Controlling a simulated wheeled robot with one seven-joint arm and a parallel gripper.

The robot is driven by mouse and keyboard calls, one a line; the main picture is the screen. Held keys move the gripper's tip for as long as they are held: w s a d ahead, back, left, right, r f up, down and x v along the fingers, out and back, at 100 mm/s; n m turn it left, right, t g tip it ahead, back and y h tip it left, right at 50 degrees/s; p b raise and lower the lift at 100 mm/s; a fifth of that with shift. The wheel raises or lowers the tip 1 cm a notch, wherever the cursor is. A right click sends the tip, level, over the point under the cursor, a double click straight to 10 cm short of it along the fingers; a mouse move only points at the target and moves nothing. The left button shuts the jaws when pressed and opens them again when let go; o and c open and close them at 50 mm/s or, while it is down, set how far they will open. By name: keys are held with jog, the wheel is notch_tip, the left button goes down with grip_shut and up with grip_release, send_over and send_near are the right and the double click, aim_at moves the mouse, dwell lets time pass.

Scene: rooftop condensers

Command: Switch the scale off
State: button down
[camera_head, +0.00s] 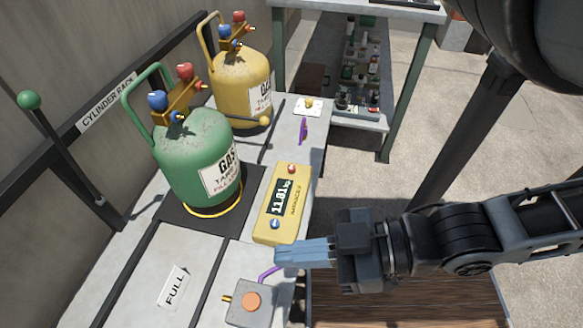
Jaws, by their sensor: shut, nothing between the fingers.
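The scale's yellow readout box (270,229) lies on the bench in the middle of the view. Its dark display (282,198) is lit and reads about 11.01 kg. A red button (292,169) is at its far end and a blue button (274,224) at its near end. The dark scale platform (170,208) is to the left, with a green gas cylinder (198,155) standing on it. My gripper (279,254) comes in from the right, its blue fingers shut and empty. The fingertips are just in front of the box's near end; I cannot tell whether they touch it.
A grey box with an orange button (250,302) sits at the near bench edge. A yellow cylinder (242,85) stands farther back. A lever with a green knob (30,100) rises at the left. A shelf with bottles (350,75) stands at the back. Floor at the right is open.

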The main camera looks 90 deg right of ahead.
jog(key=m+g+h+p, duration=0.1)
jog(key=m+g+p, duration=0.7)
jog(key=p, duration=0.9)
send_over(291, 168)
jog(key=s, duration=0.1)
notch_tip(291, 168, down, 13)
jog(key=m+t, duration=0.2)
jog(key=shift+s+d+f, duration=0.1)
jog(key=shift+d+f, duration=0.1)
jog(key=shift+d, duration=0.1)
jog(key=shift+f, duration=0.15)
notch_tip(291, 168, down, 9)
jog(key=b, duration=0.7)
jog(key=shift+r, duration=0.2)
